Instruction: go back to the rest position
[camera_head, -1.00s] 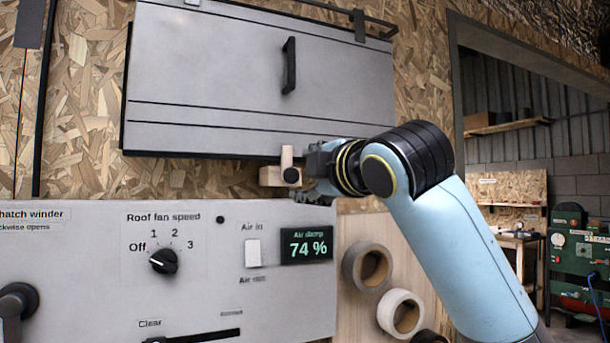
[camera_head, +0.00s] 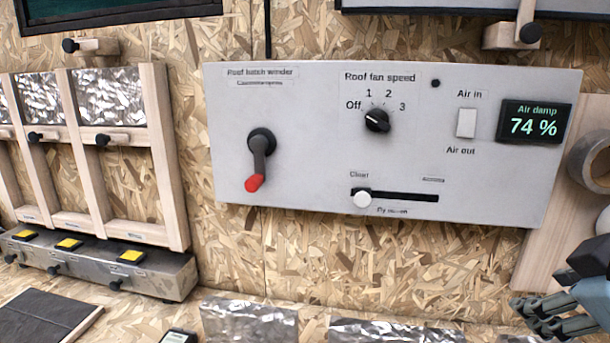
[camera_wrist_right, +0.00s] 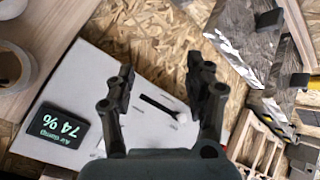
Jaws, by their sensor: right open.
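My right gripper (camera_head: 556,318) is at the lower right edge of the head view, below the control panel and apart from it. In the right wrist view the right gripper (camera_wrist_right: 165,88) has its two fingers spread with nothing between them. The grey control panel (camera_head: 310,180) is on the chipboard wall, with a red-tipped crank (camera_head: 258,160), a fan speed knob (camera_head: 377,121), a white switch (camera_head: 466,123), a slider with a white knob (camera_head: 362,199) and a display (camera_head: 534,121) reading 74 %. My left gripper is not in view.
A wooden rack with foil panels (camera_head: 110,97) stands at the left above a metal box with yellow buttons (camera_head: 130,257). Foil-covered pieces (camera_head: 250,320) lie along the bottom. A grey tape roll (camera_head: 592,160) hangs at the right edge. A wooden latch block (camera_head: 500,36) is at the top right.

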